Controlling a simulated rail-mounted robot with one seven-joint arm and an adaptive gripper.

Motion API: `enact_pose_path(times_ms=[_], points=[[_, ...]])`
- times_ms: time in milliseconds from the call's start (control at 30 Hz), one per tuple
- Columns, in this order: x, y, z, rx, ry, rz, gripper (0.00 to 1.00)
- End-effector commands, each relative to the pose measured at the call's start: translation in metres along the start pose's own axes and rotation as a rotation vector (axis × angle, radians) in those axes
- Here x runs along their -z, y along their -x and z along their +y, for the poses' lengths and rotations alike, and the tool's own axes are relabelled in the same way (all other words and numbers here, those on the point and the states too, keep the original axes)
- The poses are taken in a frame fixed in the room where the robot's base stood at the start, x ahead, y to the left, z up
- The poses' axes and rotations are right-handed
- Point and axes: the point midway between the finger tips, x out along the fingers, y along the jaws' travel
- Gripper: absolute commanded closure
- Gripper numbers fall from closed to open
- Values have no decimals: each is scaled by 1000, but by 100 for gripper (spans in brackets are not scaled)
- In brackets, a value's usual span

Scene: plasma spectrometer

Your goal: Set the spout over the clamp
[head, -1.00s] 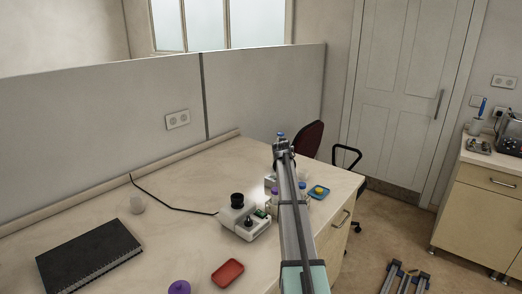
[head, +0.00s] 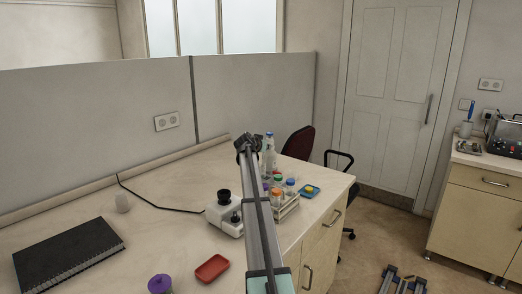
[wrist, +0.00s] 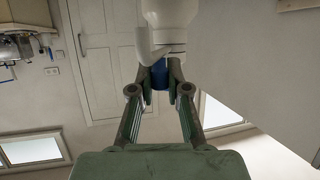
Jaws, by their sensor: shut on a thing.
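My gripper (head: 258,144) is stretched out over the far end of the desk. In the wrist view its two green fingers (wrist: 159,82) are closed around the blue neck or cap (wrist: 160,76) of a white bottle (wrist: 172,14). A bent white spout (wrist: 145,48) shows beside the blue part. In the head view the bottle (head: 268,158) looks pale and upright at the gripper's tip. Whether its base touches the desk is hard to tell. I cannot pick out the clamp in either view.
A red tray (head: 211,268), purple-lidded jar (head: 160,284) and black notebook (head: 68,255) lie nearer. A side counter (head: 470,160) holds a metal device (head: 508,135).

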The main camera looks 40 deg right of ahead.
Motion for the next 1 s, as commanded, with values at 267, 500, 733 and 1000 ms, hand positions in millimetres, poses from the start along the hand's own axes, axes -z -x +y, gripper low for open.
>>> enact_pose_path(times_ms=[267,500,733,1000], points=[[-1,0,-1,1,-1,-3,78],[-1,0,-1,2,0,-2,58],[-1,5,-1,2,0,-1,58],[-2,46,0,3,1,0,58]])
